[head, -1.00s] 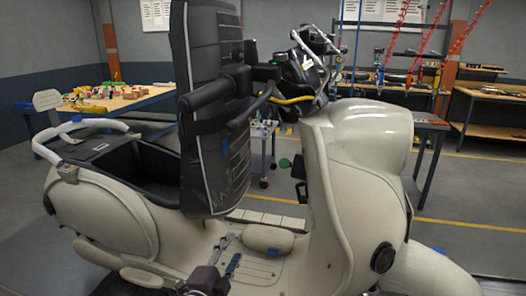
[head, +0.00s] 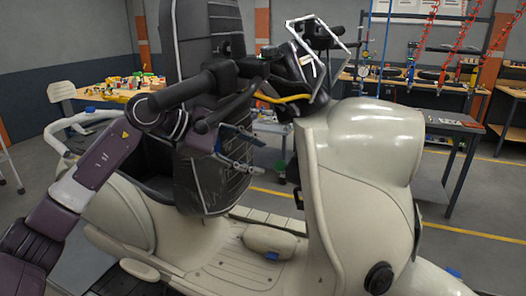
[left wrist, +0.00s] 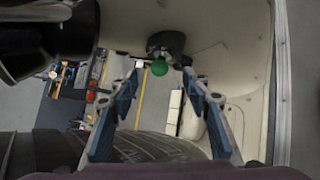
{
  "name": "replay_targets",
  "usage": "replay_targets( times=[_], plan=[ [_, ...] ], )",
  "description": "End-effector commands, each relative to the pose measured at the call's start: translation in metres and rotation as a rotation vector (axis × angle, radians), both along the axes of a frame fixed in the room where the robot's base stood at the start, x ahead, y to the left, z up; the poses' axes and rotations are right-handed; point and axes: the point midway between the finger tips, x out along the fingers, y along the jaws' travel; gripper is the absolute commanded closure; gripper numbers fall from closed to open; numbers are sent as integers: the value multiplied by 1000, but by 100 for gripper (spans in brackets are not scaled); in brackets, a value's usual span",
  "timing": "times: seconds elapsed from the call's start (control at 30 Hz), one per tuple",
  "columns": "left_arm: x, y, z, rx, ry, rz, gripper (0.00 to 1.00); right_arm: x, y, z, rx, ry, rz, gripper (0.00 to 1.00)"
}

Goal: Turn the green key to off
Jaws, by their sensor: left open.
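The green key (left wrist: 160,67) shows in the left wrist view as a small green head on a dark lock (left wrist: 166,43) on the scooter's cream inner leg shield. I cannot make out its turn position. Nothing is between the fingers. My right gripper is not in view.
The cream scooter (head: 355,170) fills the middle, its black seat (head: 203,40) raised upright close to my left arm. The handlebar and yellow cable (head: 283,97) are above the gripper. The footboard (head: 230,268) is below. Workbenches (head: 460,130) stand behind.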

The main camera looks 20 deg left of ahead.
Motion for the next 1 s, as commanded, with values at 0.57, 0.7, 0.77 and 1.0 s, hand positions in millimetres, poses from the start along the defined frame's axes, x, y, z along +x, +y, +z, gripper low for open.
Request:
replay_targets(
  times=[0.57, 0.7, 0.77, 1.0],
  plan=[
    [39, -31, -34, 43, -3, 3, 56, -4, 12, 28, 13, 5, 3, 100],
    [44, -36, -40, 45, -4, 5, 56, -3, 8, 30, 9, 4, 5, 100],
    [45, -36, -41, 45, -4, 5, 56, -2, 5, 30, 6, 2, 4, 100],
    [45, -37, -42, 44, -4, 5, 57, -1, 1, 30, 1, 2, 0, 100]
  ],
)
